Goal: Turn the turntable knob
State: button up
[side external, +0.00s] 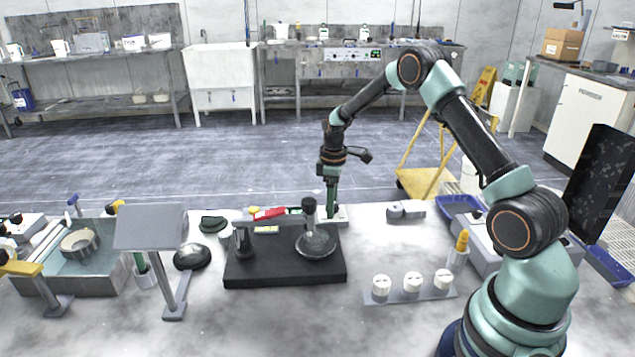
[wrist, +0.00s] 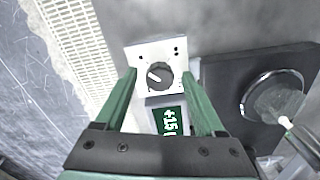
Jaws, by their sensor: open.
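The turntable knob (wrist: 160,76) is a dark round dial with a white pointer mark on a white panel (wrist: 152,52). In the wrist view it lies between the tips of my gripper (wrist: 160,70), whose two green fingers are open on either side. I see no finger touching it, and the height gap is hard to judge. A green display (wrist: 170,120) reading "+15" sits just below the knob, partly cut off by my gripper. In the side external view my gripper (side external: 332,208) points down over the white control box (side external: 342,216) behind the black base; the knob is hidden there.
The black base (side external: 270,270) carries a round platen (side external: 316,243) and an upright post (side external: 309,208), close to my gripper. A rack with white-capped pots (side external: 412,295) stands front right. A grey panel on a stand (side external: 150,228) and a basin (side external: 95,280) are left.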

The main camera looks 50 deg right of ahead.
jog(key=shift+f, duration=0.1)
grip_shut()
dwell(0.3)
jog(key=m, duration=0.4)
jog(key=shift+m, duration=0.4)
jog(key=m, duration=0.4)
jog(key=shift+m, duration=0.3)
jog(key=m, duration=0.4)
jog(key=shift+m, duration=2.1)
